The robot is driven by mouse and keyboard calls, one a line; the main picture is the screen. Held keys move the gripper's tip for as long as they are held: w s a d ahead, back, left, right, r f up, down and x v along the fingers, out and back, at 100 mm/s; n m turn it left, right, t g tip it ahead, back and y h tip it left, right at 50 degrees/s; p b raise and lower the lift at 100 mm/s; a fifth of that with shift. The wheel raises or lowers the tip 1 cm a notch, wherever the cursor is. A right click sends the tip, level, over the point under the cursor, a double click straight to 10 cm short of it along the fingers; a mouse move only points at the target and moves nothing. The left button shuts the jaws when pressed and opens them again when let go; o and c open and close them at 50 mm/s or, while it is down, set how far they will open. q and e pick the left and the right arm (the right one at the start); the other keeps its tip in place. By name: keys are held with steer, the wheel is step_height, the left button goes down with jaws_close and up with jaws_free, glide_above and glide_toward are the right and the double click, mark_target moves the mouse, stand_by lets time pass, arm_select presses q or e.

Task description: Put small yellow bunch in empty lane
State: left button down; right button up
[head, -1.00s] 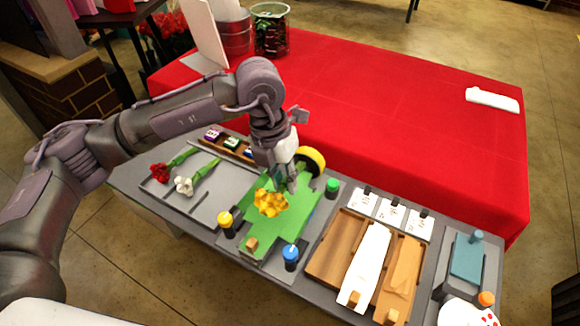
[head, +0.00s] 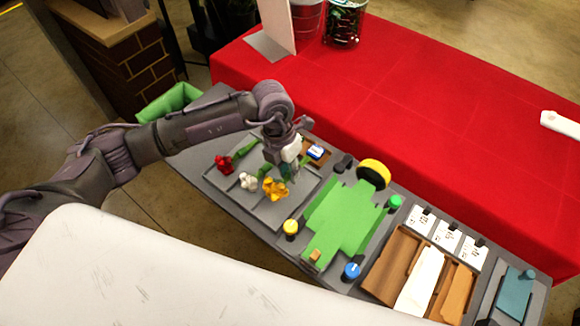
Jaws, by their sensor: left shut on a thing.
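A small yellow bunch (head: 275,189) is in my left gripper (head: 287,172), which is shut on its green stem. It is over the right part of the grey lane tray (head: 238,207). I cannot tell whether it touches the tray. A red bunch (head: 225,165) and a white bunch (head: 249,182) lie in the tray to its left, with green stems pointing up and right. The lane dividers are partly hidden by the flowers and my gripper. My right gripper is not in view.
Wooden slots (head: 395,263) with wraps and white cards (head: 447,235) are further right. A red-covered table (head: 420,90) stands behind.

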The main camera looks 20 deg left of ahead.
arm_select(q)
step_height(320, 180, down, 4)
steer(key=shift+w+f+b, duration=0.1)
steer(key=shift+b, duration=1.1)
steer(key=shift+f+b, duration=0.85)
steer(key=shift+a+f, duration=0.1)
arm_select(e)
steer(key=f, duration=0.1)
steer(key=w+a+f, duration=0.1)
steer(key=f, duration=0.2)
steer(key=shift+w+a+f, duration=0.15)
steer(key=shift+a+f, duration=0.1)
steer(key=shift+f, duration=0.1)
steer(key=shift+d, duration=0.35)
arm_select(q)
steer(key=shift+f+b, duration=0.3)
steer(key=shift+b, duration=0.25)
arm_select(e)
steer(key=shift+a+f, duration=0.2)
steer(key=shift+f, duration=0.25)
arm_select(q)
steer(key=c, duration=1)
jaws_free()
steer(key=shift+o, duration=0.2)
